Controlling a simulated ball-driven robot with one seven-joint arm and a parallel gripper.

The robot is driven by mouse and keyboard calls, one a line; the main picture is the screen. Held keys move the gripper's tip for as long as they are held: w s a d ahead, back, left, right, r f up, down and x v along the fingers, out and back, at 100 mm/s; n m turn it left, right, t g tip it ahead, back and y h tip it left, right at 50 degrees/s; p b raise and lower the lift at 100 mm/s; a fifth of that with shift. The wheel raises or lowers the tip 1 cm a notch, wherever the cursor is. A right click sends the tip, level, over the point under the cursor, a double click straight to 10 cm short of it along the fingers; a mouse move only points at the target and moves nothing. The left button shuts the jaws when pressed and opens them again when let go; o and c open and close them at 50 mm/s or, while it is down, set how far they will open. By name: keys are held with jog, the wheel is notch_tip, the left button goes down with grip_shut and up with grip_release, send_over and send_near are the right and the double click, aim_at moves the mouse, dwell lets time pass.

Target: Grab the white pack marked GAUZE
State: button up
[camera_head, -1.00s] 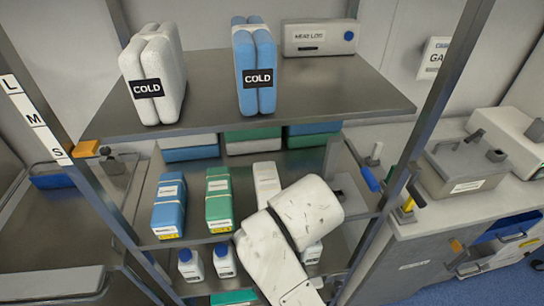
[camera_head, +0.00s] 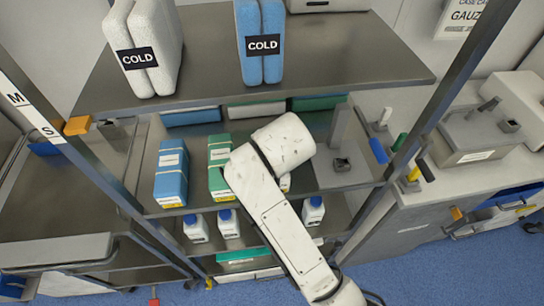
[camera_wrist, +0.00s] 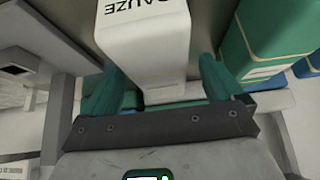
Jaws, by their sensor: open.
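The white pack marked GAUZE (camera_wrist: 145,40) shows in the wrist view at top centre, its lettering upside down. My gripper (camera_wrist: 157,78) is open, with one green finger on each side of the pack's near end. I cannot tell whether either finger touches it. In the head view my arm covers nearly all of the pack, and only a small white piece (camera_head: 285,183) shows beside the arm on the middle shelf. My gripper is hidden behind the arm there.
A green pack (camera_head: 219,182) and a blue pack (camera_head: 171,175) stand left of my arm. The green pack (camera_wrist: 270,40) is close on the right in the wrist view. The upper shelf (camera_head: 330,60) overhangs them. White bottles (camera_head: 228,224) stand on the shelf below.

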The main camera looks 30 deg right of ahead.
jog(key=shift+x, duration=1.85)
jog(key=shift+w+d+r, duration=0.1)
jog(key=shift+w, duration=0.05)
jog(key=shift+c, duration=0.3)
jog(key=c, duration=1.2)
jog(key=shift+r, duration=0.15)
